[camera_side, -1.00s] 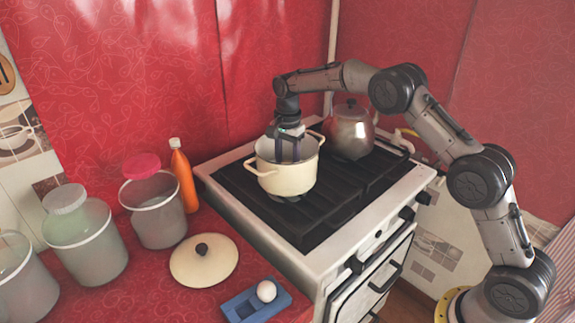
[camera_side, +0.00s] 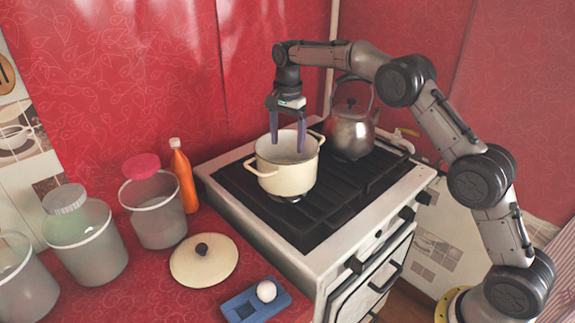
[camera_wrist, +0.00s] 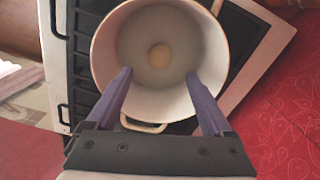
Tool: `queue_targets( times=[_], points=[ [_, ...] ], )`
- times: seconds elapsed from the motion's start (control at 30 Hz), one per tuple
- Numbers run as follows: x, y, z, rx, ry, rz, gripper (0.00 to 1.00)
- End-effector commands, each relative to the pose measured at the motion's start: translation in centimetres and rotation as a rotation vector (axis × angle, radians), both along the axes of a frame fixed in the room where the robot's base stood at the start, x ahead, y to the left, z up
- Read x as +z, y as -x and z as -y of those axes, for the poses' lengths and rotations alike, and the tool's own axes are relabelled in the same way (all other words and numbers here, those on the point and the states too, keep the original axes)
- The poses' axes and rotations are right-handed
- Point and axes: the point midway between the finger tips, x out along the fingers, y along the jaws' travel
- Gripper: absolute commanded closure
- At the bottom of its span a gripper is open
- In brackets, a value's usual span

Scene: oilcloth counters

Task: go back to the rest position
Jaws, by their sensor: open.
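My gripper (camera_side: 288,142) is open and empty, above the cream pot (camera_side: 287,180), with its fingertips near the level of the rim. In the wrist view my gripper's fingers (camera_wrist: 160,75) stand apart over the near part of the pot (camera_wrist: 98,50). A round, pale, egg-like object (camera_wrist: 159,56) lies in the pot's bottom, between and beyond the fingertips. The pot stands uncovered on the stove (camera_side: 235,185). Its inside is mostly hidden in the side view.
A metal kettle (camera_side: 352,133) stands on the stove behind the pot. On the red counter are a pot lid (camera_side: 203,268), a blue holder (camera_side: 243,308) with a white egg (camera_side: 266,291), an orange bottle (camera_side: 184,180) and several clear jars (camera_side: 157,218). Free space lies above the pot.

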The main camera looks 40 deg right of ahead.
Motion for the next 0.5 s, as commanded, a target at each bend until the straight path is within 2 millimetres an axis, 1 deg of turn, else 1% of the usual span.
queue_targets(
  times=[0.03, 0.2, 0.3, 0.43, 0.47, 0.5],
  points=[
    [1.2, 0.0, 0.0, 0.000, 0.000, 0.003, 0.15],
    [4.1, 0.0, 0.0, 0.000, 0.000, 0.001, 0.15],
    [5.3, 0.0, 0.0, 0.000, 0.000, 0.002, 0.15],
    [6.3, 0.0, 0.0, 0.001, 0.000, 0.002, 0.15],
    [6.7, 0.1, -0.1, 0.001, 0.000, 0.007, 0.15],
    [7.5, 0.2, -0.1, 0.002, 0.001, 0.020, 0.15]
  ],
)
